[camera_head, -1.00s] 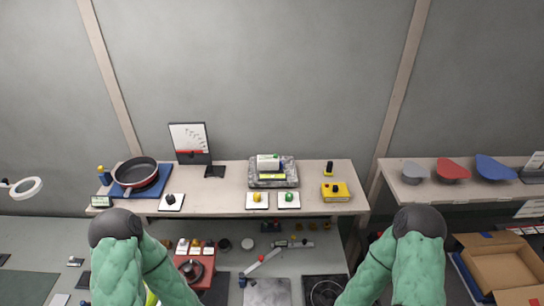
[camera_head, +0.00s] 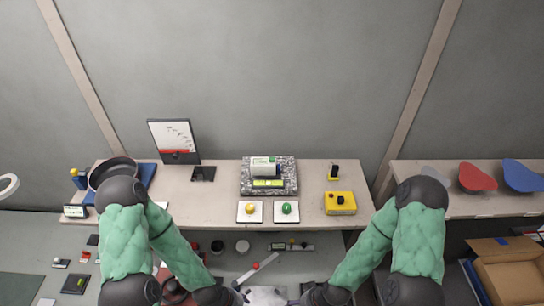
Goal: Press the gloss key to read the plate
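A grey speckled slab (camera_head: 247,186) lies on the bench, bearing a small white-topped device with a yellow-green display (camera_head: 267,183). In front of it are two white pads with round buttons, a yellow button (camera_head: 250,209) and a green button (camera_head: 287,208). A yellow box with a black knob (camera_head: 340,202) sits to their right. No label shows which one is the gloss key. My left gripper (camera_head: 240,297) and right gripper (camera_head: 298,301) are low at the bottom edge, in front of the bench and apart from the buttons. Their fingers are too small and cut off to read.
A dark pan (camera_head: 112,169) on a blue mat (camera_head: 150,170) is at the bench's left, partly behind my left arm. A chart board (camera_head: 174,141) stands behind. Another bench with coloured pans (camera_head: 478,177) is at right; a cardboard box (camera_head: 510,270) is below it.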

